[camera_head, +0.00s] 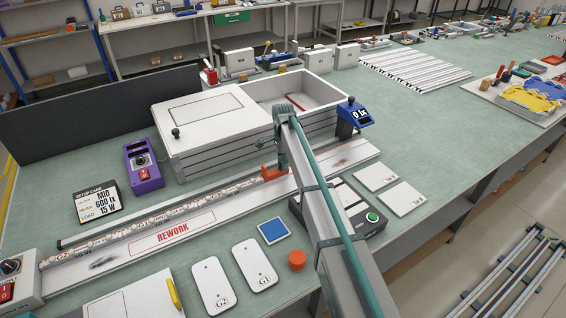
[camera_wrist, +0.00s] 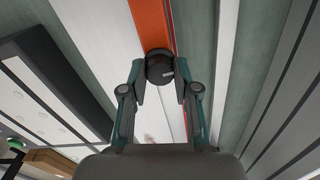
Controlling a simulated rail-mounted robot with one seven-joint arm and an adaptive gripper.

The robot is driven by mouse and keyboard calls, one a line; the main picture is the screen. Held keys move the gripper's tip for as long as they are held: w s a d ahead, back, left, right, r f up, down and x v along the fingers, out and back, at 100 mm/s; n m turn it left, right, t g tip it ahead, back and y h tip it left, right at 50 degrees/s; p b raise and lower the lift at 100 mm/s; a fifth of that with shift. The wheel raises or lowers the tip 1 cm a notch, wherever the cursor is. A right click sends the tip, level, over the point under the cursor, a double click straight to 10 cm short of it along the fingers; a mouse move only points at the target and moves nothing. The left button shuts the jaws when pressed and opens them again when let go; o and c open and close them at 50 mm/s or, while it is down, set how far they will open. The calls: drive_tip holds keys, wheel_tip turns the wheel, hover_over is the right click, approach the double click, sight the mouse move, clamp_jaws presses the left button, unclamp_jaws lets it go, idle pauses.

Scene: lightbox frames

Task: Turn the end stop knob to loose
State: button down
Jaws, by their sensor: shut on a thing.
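The end stop knob (camera_wrist: 159,64) is a small dark round knob with a pale mark on its face, in the upper middle of the wrist view. It sits at the end of the orange end stop (camera_wrist: 151,22). My gripper (camera_wrist: 160,72) is shut on the knob, one finger on each side. My arm hides the knob and my gripper there. I cannot read any loose or tight wording.
A white lidded box (camera_head: 212,118) with an open bin beside it stands behind the rail. A blue lux meter (camera_head: 353,115) is at the box's right corner. A dark device with a green button (camera_head: 372,216) lies beside my arm. An orange cap (camera_head: 297,260) sits in front.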

drive_tip(key=n+b, duration=0.2)
drive_tip(key=n, duration=0.2)
drive_tip(key=shift+f+n, duration=0.1)
drive_tip(key=shift+n, duration=0.2)
drive_tip(key=n+b, duration=0.2)
drive_tip(key=n, duration=0.3)
drive_tip(key=shift+n, duration=0.3)
drive_tip(key=n+b, duration=0.1)
drive_tip(key=n, duration=0.3)
drive_tip(key=n+b, duration=0.1)
drive_tip(key=n, duration=0.4)
drive_tip(key=shift+a, duration=0.1)
drive_tip(key=shift+n, duration=0.4)
drive_tip(key=c, duration=0.9)
unclamp_jaws()
drive_tip(key=shift+o, duration=0.2)
drive_tip(key=shift+r, duration=0.25)
